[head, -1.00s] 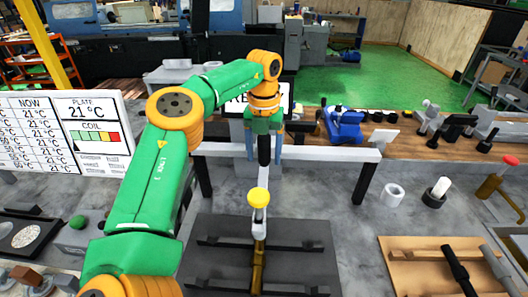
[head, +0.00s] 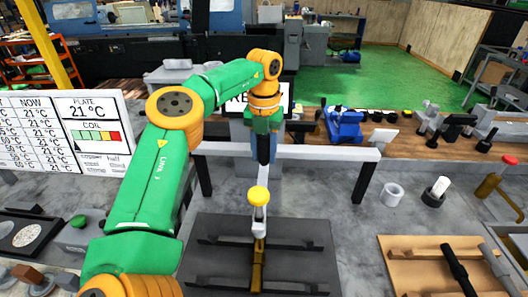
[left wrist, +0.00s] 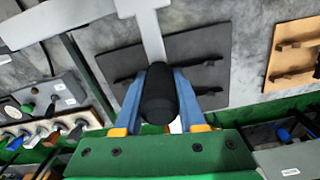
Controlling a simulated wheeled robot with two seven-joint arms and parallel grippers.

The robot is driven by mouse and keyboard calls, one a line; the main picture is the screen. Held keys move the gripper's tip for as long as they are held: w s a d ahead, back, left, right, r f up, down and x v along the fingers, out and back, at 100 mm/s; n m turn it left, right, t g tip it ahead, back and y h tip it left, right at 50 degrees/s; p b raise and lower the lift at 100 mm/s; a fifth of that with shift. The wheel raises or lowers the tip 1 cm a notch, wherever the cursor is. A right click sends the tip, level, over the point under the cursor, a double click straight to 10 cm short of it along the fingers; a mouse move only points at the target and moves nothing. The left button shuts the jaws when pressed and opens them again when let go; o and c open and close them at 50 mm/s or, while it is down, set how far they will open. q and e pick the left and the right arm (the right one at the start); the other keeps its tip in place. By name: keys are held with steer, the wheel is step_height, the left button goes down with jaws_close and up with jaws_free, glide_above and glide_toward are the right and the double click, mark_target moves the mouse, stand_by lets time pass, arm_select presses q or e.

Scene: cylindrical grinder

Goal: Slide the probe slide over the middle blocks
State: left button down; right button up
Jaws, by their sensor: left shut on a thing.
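My left gripper (head: 263,156) is shut on the black handle (left wrist: 159,95) of the probe slide, with one blue finger on each side of it. The slide's pale arm (head: 262,180) crosses the white bridge rail (head: 325,152) and reaches toward me over the dark plate (head: 310,235). A yellow round knob (head: 259,195) sits on the arm. Below it a brass-coloured piece (head: 258,265) shows over the plate, between two dark bars. I cannot make out separate middle blocks. My right gripper is not in view.
Black posts (head: 363,183) carry the rail at both ends. A white ring (head: 391,194) and a black cup with a white piece (head: 436,192) stand to the right. A wooden board with tools (head: 400,250) lies at front right. A temperature panel (head: 65,130) stands at left.

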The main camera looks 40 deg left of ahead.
arm_select(q)
steer(key=shift+s+a, duration=0.15)
steer(key=shift+a, duration=0.1)
stand_by(0.9)
steer(key=c, duration=0.5)
jaws_free()
steer(key=shift+r, duration=3.45)
